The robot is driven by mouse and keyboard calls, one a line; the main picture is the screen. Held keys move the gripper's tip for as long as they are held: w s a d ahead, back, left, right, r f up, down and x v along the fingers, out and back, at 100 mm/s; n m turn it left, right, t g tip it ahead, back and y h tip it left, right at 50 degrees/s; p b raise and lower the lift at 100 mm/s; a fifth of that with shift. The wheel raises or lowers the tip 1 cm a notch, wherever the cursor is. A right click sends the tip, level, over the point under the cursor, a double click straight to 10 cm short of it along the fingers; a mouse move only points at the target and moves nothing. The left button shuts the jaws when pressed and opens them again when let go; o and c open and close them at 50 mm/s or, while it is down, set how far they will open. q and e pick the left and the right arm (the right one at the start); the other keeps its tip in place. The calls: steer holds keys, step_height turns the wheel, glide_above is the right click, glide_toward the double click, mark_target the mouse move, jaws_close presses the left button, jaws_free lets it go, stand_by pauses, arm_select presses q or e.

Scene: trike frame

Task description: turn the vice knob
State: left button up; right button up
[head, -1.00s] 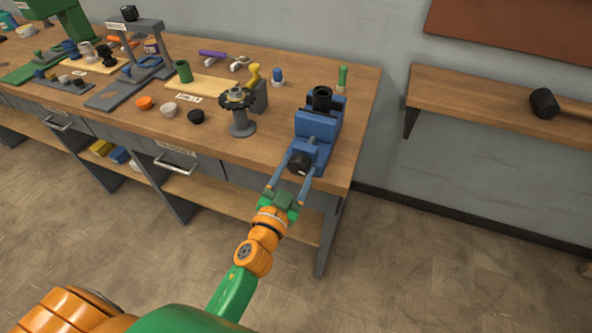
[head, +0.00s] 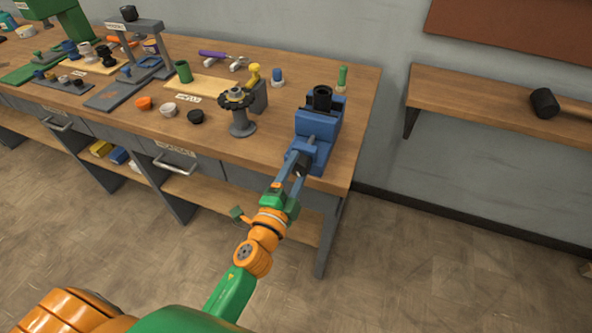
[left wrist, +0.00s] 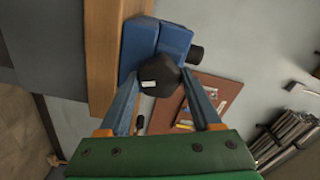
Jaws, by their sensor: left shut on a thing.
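The blue vice (head: 318,124) stands at the right front corner of the workbench, with a black cylindrical part (head: 322,98) at its top. Its dark knob (head: 303,169) faces the front edge and is partly covered by my fingers. My left gripper (head: 300,160) is shut on the knob, one finger on each side. In the left wrist view the black faceted knob (left wrist: 160,74) with a small white mark sits between the fingertips, in front of the blue vice (left wrist: 148,38). My right gripper is not in view.
The wooden workbench (head: 225,150) holds a dark grey stand with a notched wheel (head: 238,100), a green cup (head: 183,71) and several small caps left of the vice. A green-handled item (head: 341,78) stands behind it. A wall shelf (head: 480,100) is at right; floor is clear in front.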

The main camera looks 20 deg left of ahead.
arm_select(q)
steer(key=shift+m, duration=2)
steer(key=o, duration=1.4)
steer(key=shift+w, duration=0.1)
steer(key=shift+c, duration=0.2)
steer(key=s+b, duration=0.2)
steer(key=s, duration=0.5)
steer(key=shift+a, duration=0.15)
